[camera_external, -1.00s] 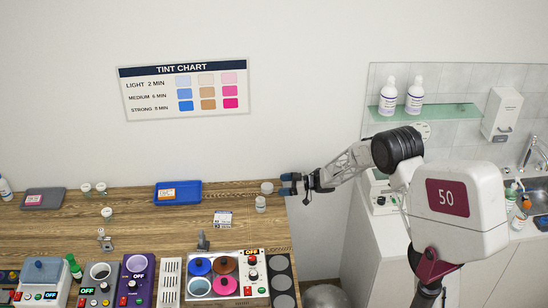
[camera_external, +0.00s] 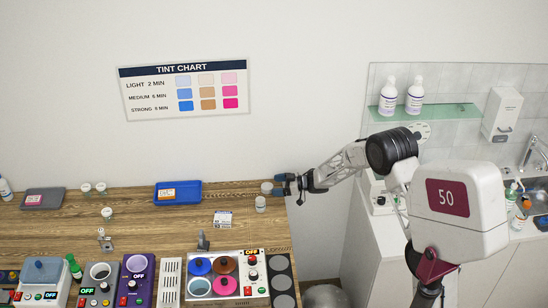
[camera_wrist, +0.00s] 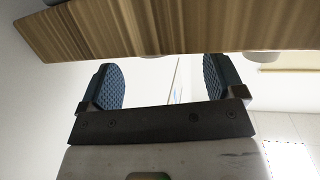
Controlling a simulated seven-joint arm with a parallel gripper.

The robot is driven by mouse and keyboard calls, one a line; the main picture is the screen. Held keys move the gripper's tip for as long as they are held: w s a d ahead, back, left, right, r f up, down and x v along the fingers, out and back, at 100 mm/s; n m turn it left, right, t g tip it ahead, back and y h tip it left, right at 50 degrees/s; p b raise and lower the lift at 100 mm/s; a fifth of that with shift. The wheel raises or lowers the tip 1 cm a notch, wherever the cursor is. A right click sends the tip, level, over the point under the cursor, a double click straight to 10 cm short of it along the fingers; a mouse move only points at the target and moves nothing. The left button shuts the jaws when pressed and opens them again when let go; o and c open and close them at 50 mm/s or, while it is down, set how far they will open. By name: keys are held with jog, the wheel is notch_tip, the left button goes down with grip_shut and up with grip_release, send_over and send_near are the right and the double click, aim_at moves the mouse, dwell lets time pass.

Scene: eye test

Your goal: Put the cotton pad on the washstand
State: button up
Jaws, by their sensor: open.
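I cannot pick out the cotton pad for certain. A small white round item (camera_external: 267,188) lies at the right end of the wooden table, close to the fingertips; it may be the pad or a small pot. My gripper (camera_external: 281,184) is open, just right of this item, at the table's right edge. In the wrist view, the fingers of my gripper (camera_wrist: 160,82) are spread with nothing between them. The washstand (camera_external: 528,240) is the white cabinet with a sink and tap on the right.
A white-capped jar (camera_external: 260,204) stands just in front of the round item. Devices line the table's front. Bottles (camera_external: 520,215) stand on the washstand. A gap separates table and cabinets.

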aim_at(268, 186)
jog(key=shift+x, duration=2.5)
jog(key=shift+w+f, duration=0.1)
jog(key=shift+f, duration=0.05)
jog(key=c, duration=1.1)
jog(key=shift+r, duration=1.6)
jog(key=shift+s+d+r, duration=0.2)
jog(key=shift+s, duration=0.05)
jog(key=s+d, duration=0.2)
jog(key=s, duration=0.2)
jog(key=s+d+r, duration=0.1)
jog(key=s+d, duration=0.2)
jog(key=s, duration=0.2)
jog(key=s+d, duration=0.2)
jog(key=s, duration=0.2)
jog(key=shift+s+d+r, duration=0.2)
jog(key=shift+d, duration=0.1)
